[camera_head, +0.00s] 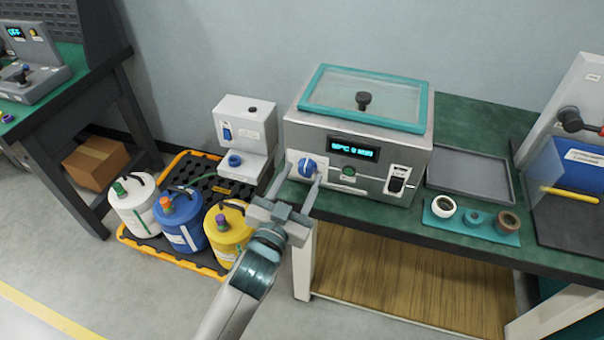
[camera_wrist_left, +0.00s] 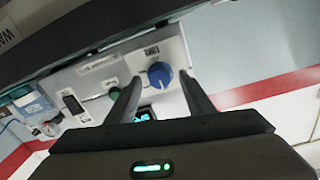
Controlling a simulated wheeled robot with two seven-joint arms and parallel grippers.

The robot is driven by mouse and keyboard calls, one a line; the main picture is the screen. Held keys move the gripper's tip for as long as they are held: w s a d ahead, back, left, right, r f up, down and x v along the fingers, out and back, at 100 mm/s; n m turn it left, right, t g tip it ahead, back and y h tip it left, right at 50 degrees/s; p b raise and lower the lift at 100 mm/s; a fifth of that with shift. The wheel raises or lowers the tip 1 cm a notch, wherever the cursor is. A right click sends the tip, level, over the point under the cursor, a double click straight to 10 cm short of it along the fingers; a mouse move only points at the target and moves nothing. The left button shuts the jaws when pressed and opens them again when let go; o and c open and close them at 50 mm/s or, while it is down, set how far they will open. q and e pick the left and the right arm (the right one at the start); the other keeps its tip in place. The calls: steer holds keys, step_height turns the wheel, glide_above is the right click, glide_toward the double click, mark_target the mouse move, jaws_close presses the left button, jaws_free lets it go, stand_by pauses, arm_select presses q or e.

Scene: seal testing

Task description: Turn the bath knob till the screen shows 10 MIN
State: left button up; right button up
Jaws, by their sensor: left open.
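The bath (camera_head: 355,135) is a grey metal box with a teal-framed glass lid, on the green bench. Its blue knob (camera_head: 307,167) is on the left of the front face. The lit screen (camera_head: 353,149) seems to read 9 MIN; the temperature characters before it are hard to read. My left gripper (camera_head: 303,177) is open in front of the knob, one finger to each side. In the left wrist view, the blue knob (camera_wrist_left: 160,75) with its pale pointer lies between the tips of the open left gripper (camera_wrist_left: 161,85). Contact cannot be told. My right gripper is out of view.
A green button (camera_head: 349,171) and a black switch (camera_head: 397,184) are right of the knob. A grey tray (camera_head: 470,172) and a teal mat with rings (camera_head: 443,206) lie further right. Jugs (camera_head: 180,225) stand on a low pallet at the left.

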arm_select(q)
steer(key=shift+w+d, duration=0.15)
steer(key=shift+w, duration=0.2)
steer(key=shift+w+d, duration=0.1)
steer(key=shift+w, duration=0.1)
steer(key=shift+c, duration=0.6)
steer(key=c, duration=0.9)
